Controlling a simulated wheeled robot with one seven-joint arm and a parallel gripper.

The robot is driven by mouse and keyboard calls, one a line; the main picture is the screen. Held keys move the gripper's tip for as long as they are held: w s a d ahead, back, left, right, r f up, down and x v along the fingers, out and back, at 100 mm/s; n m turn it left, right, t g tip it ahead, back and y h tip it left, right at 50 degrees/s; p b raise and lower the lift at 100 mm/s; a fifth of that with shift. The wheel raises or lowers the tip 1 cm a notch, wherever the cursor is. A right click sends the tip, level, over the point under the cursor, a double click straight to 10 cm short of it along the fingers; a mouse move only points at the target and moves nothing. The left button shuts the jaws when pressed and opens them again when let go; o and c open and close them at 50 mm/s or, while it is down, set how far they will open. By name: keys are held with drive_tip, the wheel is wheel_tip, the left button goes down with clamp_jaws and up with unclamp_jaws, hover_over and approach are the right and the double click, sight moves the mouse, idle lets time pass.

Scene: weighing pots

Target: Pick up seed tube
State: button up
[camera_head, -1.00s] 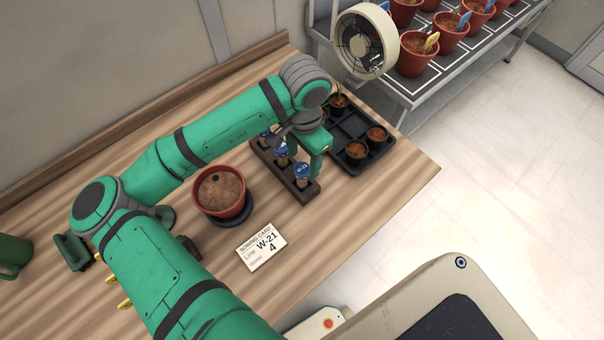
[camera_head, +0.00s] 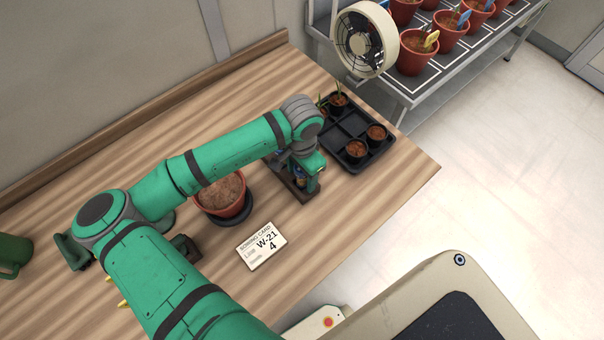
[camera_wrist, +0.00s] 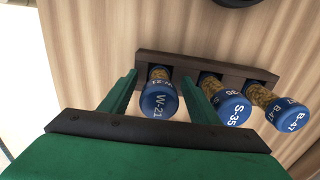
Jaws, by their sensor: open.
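A dark wooden rack (camera_wrist: 240,70) holds three seed tubes with blue caps in the wrist view. The W-21 tube (camera_wrist: 160,98) stands at the left end, the S-35 tube (camera_wrist: 232,106) in the middle and the B-47 tube (camera_wrist: 282,112) at the right. My gripper (camera_wrist: 160,85) is open, with one green finger on each side of the W-21 tube. I cannot tell whether the fingers touch it. In the head view my gripper (camera_head: 308,182) is over the near end of the rack (camera_head: 286,180), and my arm hides most of the tubes.
A black tray (camera_head: 350,128) with small pots stands close to the right of my gripper. A fan (camera_head: 364,40) stands behind.

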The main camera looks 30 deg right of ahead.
drive_tip(key=c, duration=1.1)
drive_tip(key=shift+c, duration=0.2)
drive_tip(key=shift+d+r, duration=0.1)
drive_tip(key=shift+r, duration=0.05)
drive_tip(key=shift+r, duration=0.6)
drive_tip(key=s+d+r, duration=0.2)
drive_tip(key=s+r, duration=0.9)
drive_tip(key=s, duration=0.3)
drive_tip(key=shift+r, duration=0.3)
drive_tip(key=shift+o, duration=0.7)
drive_tip(key=shift+c, duration=0.2)
